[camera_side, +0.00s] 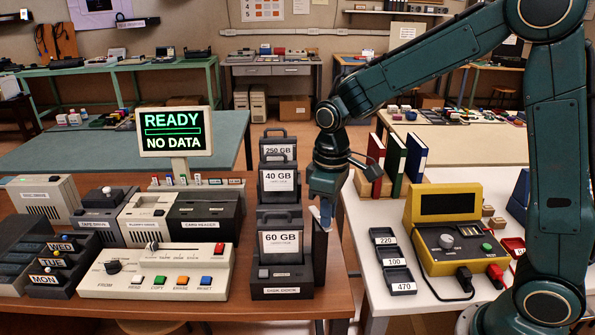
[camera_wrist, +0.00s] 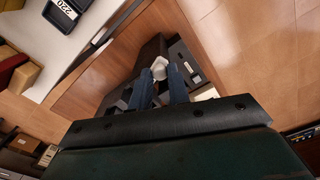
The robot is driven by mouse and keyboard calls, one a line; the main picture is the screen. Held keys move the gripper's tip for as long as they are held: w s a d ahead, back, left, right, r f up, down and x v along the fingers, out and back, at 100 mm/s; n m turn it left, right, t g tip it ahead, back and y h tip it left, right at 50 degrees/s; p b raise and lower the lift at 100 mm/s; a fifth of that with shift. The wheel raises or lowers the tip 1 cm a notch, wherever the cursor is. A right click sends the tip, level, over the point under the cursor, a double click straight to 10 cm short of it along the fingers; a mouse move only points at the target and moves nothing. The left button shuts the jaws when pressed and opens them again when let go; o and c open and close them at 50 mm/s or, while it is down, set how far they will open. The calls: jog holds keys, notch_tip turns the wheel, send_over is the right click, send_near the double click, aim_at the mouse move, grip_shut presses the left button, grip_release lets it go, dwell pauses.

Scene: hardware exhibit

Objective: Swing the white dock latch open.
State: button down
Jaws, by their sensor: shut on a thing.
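The disk dock (camera_side: 282,283) stands on the brown wooden table with a drive labelled 60 GB (camera_side: 281,242) upright in it. The white dock latch (camera_side: 326,212) is at the dock's right side. In the wrist view the white latch (camera_wrist: 160,68) shows as a pale knob between my fingertips. My gripper (camera_side: 325,206) points down beside the dock. It also shows in the wrist view (camera_wrist: 159,80), with its two blue fingers closed on the latch. The latch's base and pivot are mostly hidden by the fingers and the dock.
Drives labelled 40 GB (camera_side: 279,181) and 250 GB (camera_side: 279,151) stand behind the dock. A control panel (camera_side: 158,275) is at its left. A gap separates the brown table from the white table (camera_side: 388,308) at the right. The screen (camera_side: 174,131) reads READY, NO DATA.

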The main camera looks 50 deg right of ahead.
jog(key=shift+w+a+m, duration=0.2)
jog(key=shift+a+m, duration=0.05)
jog(key=shift+m, duration=0.75)
jog(key=shift+w+a+m, duration=0.15)
jog(key=shift+a+m, duration=0.1)
jog(key=shift+m, duration=0.75)
jog(key=c, duration=1.3)
grip_release()
jog(key=shift+c, duration=0.2)
jog(key=shift+r, duration=0.2)
notch_tip(320, 180, up, 14)
jog(key=shift+f, duration=0.25)
jog(key=shift+s, duration=0.1)
